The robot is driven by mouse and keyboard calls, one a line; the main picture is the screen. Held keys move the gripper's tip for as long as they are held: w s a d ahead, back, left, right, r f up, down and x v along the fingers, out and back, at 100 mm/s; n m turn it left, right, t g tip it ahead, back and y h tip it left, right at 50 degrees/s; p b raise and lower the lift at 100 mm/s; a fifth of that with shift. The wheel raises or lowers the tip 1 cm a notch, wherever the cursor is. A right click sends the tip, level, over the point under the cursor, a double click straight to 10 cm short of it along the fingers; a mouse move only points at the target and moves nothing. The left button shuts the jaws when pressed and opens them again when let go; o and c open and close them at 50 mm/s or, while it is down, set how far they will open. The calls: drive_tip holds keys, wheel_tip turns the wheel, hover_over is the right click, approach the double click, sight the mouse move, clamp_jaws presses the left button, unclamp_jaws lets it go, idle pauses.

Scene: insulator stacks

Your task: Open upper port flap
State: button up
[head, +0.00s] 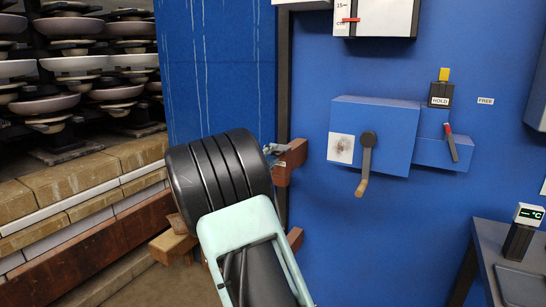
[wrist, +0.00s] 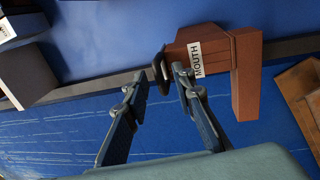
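A reddish-brown wooden port piece (wrist: 247,75) with a white MOUTH label (wrist: 195,58) juts from the blue wall in the wrist view. It also shows in the head view (head: 293,160), partly behind my arm. A small dark handle-like part (wrist: 159,67) sits at its left end; I cannot tell whether it belongs to the flap. My gripper (wrist: 159,76) is open, with its fingertips apart on either side of this dark part. Contact cannot be made out. In the head view my gripper (head: 274,152) is small and mostly hidden by my arm.
A blue box with a crank (head: 366,160) is on the wall to the right, with a HOLD switch (head: 440,94) above. A second brown piece (head: 295,238) is lower down. Shelves of stacked insulators (head: 75,65) stand left. A grey table (head: 490,250) is at right.

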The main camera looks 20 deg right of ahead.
drive_tip(key=shift+w+d+r, duration=0.1)
drive_tip(key=shift+w+d, duration=0.35)
drive_tip(key=shift+d, duration=0.1)
clamp_jaws()
